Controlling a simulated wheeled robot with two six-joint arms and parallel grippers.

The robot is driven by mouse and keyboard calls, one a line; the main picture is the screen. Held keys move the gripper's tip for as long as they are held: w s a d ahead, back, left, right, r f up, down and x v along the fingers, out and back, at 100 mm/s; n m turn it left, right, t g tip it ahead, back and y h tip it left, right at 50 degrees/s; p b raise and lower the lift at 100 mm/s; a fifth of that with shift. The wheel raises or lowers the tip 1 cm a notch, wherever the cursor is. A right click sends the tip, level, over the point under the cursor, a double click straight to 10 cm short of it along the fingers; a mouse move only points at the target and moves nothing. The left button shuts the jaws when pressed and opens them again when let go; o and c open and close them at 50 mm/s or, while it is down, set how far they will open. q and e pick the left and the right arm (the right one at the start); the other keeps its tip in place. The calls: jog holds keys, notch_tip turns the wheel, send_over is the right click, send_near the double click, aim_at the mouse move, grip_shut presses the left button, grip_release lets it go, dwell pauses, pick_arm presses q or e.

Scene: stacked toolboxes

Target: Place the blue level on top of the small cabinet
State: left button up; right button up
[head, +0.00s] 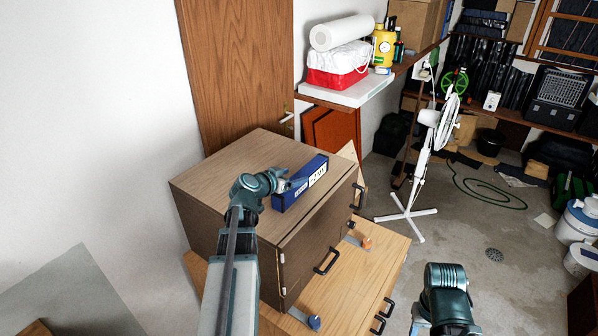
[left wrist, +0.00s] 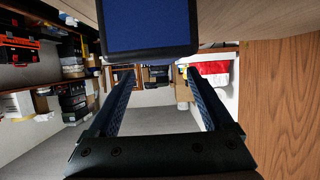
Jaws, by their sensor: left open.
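The blue level (head: 318,168), a blue bar with a white label, lies on the wooden top of the small cabinet (head: 237,160), near its right front edge. My left gripper (head: 296,185) is beside the level, at its near side in the head view. In the left wrist view the level (left wrist: 148,25) fills the top middle as a blue panel with a dark rim. The open fingers of my left gripper (left wrist: 160,72) appear below it, with nothing held between them. My right arm shows at the bottom right of the head view, but its fingers do not.
The small cabinet stands on a wider wooden drawer unit (head: 350,275). A shelf behind holds a red and white bag (head: 338,65), a paper roll (head: 342,32) and a yellow bottle (head: 384,46). A white fan (head: 430,150) stands on the floor to the right.

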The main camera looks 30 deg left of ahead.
pick_arm(q)
jog(key=p+v, duration=0.2)
jog(key=v, duration=0.5)
jog(key=shift+s, duration=0.2)
jog(key=s+d+f+m+g+h, duration=0.15)
jog(key=d+f+g, duration=0.25)
jog(key=d, duration=0.8)
jog(key=d+f+m+g+h, duration=0.1)
jog(key=d+f+g+h, duration=0.3)
jog(key=d, duration=0.9)
jog(key=s+d+f+g+y, duration=0.2)
jog(key=s+d+g+y, duration=0.1)
jog(key=s+d, duration=0.3)
jog(key=s+d+f+g+y, duration=0.2)
jog(key=s+d+f+y, duration=0.1)
jog(key=s+d, duration=0.4)
jog(key=shift+s+f+g+y, duration=0.15)
jog(key=shift+s+g+y, duration=0.25)
jog(key=shift+s+y, duration=0.55)
